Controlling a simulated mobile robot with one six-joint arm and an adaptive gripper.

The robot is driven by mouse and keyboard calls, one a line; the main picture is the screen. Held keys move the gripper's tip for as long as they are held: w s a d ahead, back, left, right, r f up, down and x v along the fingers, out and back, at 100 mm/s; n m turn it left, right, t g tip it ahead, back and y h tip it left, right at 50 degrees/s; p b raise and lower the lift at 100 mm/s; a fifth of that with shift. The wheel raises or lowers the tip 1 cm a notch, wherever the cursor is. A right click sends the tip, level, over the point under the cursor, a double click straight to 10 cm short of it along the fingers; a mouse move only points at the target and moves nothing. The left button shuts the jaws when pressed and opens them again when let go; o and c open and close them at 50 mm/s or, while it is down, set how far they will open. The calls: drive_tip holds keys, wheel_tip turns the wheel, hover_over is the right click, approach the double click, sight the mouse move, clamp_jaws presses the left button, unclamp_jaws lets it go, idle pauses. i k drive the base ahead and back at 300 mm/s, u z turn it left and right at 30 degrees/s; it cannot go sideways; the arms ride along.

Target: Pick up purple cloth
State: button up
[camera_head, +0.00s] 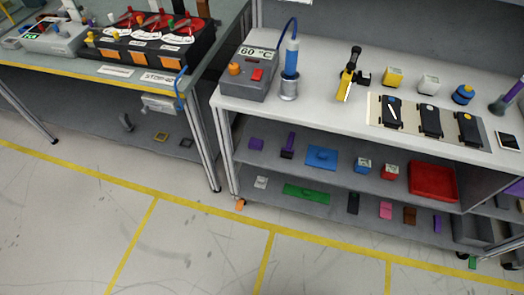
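Several purple things show, and I cannot tell which one is the cloth. A small purple block-like piece (256,144) lies at the left end of the upper shelf under the right bench. A darker purple upright piece (289,144) stands just right of it. A small purple piece (437,222) is on the lower shelf toward the right, partly in shadow. A purple-handled tool (507,98) leans on the benchtop at the right edge. My gripper is not in view.
The right bench (330,108) has a grey 60 °C unit (248,76) and tools on top. Its shelves hold a blue plate (321,158), a red tray (433,182) and a green plate (306,193). A left bench (80,66) stands beside it. The floor (200,245) in front is clear.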

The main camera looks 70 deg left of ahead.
sight(254, 143)
drive_tip(key=z, duration=0.05)
drive_tip(key=k, duration=1.85)
drive_tip(key=u, duration=1.3)
drive_tip(key=i, duration=1.05)
drive_tip(key=z, duration=0.05)
